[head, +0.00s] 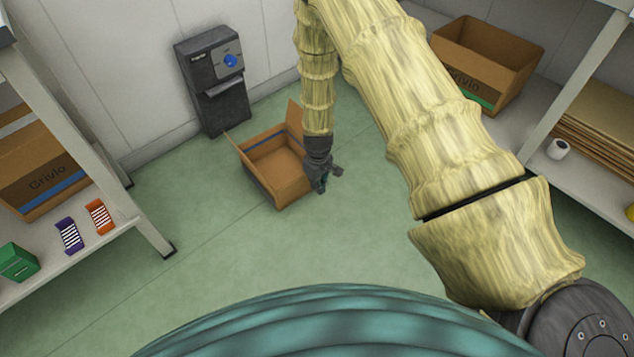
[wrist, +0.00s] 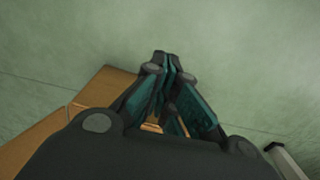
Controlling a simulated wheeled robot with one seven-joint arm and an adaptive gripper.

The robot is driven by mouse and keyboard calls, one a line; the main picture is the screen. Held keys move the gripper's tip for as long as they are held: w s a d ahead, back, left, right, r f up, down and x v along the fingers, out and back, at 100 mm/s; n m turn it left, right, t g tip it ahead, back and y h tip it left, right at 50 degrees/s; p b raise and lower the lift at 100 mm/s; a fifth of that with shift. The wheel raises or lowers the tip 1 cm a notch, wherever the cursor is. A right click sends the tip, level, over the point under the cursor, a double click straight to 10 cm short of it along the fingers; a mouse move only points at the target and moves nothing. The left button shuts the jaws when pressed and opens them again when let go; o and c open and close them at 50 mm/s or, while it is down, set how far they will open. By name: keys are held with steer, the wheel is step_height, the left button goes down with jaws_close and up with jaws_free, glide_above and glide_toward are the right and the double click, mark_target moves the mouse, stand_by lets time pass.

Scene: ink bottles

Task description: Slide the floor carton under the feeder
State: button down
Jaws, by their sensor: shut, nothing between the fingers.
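The open brown floor carton (head: 268,190) stands on the green floor in the head view, its flaps spread outward. The feeder (head: 215,80), a dark grey wall unit with a blue knob, is mounted on the wall behind and left of the carton. My gripper (head: 322,188) is at the carton's right side, pointing down; I cannot tell whether it touches the carton. In the wrist view my gripper (wrist: 166,62) is shut and empty, with its tips over green floor. Part of the carton (wrist: 105,88) shows there at left. My arm hides part of the carton's right side.
A left shelf (head: 90,235) holds a Grivlo carton (head: 40,170), a green box (head: 18,262), and purple and orange striped items. A right shelf holds another open carton (head: 485,65), flat cardboard (head: 600,125) and a white roll (head: 558,149). The floor between carton and feeder looks clear.

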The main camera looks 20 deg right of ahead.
steer(key=f+b, duration=0.2)
steer(key=f, duration=0.2)
steer(key=shift+w+f, duration=0.2)
steer(key=shift+w+a+r+b, duration=0.1)
steer(key=shift+w+a+b, duration=0.1)
steer(key=shift+w+b, duration=0.25)
steer(key=shift+w+a+r+b, duration=0.1)
steer(key=shift+w+a+b, duration=0.1)
steer(key=shift+w, duration=0.3)
steer(key=shift+w+a+b, duration=0.2)
steer(key=shift+w+b, duration=0.1)
steer(key=shift+w, duration=0.25)
steer(key=shift+w+a+r, duration=0.1)
steer(key=shift+w, duration=0.1)
